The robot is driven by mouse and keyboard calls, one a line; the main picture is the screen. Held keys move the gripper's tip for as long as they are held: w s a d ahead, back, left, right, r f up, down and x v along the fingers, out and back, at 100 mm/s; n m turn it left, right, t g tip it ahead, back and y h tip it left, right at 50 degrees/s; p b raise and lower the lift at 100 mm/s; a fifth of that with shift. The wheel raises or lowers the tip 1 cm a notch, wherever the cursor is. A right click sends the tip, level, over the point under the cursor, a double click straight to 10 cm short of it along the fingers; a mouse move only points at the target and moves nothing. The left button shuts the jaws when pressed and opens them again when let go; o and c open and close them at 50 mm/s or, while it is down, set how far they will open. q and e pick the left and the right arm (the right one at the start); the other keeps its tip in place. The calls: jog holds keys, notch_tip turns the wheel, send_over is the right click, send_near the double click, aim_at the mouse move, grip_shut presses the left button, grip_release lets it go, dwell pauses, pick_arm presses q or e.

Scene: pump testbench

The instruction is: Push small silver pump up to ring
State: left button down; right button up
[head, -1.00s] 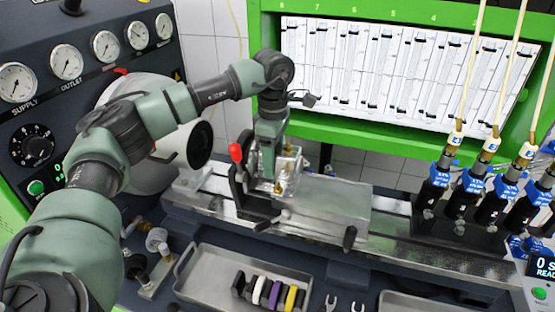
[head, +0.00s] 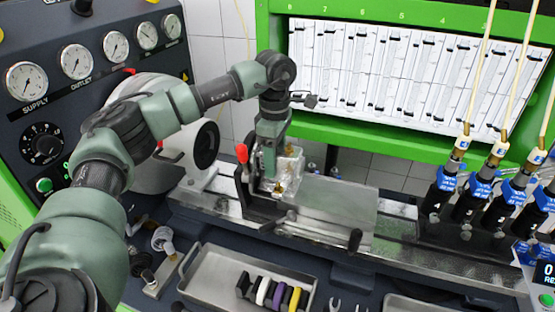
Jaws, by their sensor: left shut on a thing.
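The small silver pump (head: 289,170) sits on the bench bed in the middle of the head view, with brass fittings on it. My left gripper (head: 268,168) points down at the pump and is shut on it; its fingertips are partly hidden against the pump. A black clamp with a red-knobbed lever (head: 242,153) stands just left of the pump. The ring is hard to single out; a white drum with a dark round face (head: 205,145) stands further left, apart from the pump. My right gripper is not in view.
A metal tray (head: 205,288) with several coloured blocks lies in front of the bench. Several black injectors with blue fittings (head: 440,190) stand at the right. A gauge panel (head: 75,95) rises at the left. The flat silver plate (head: 340,203) right of the pump is bare.

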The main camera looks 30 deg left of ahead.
pick_arm(q)
jog(key=shift+a, duration=0.1)
jog(key=shift+c, duration=2.2)
grip_release()
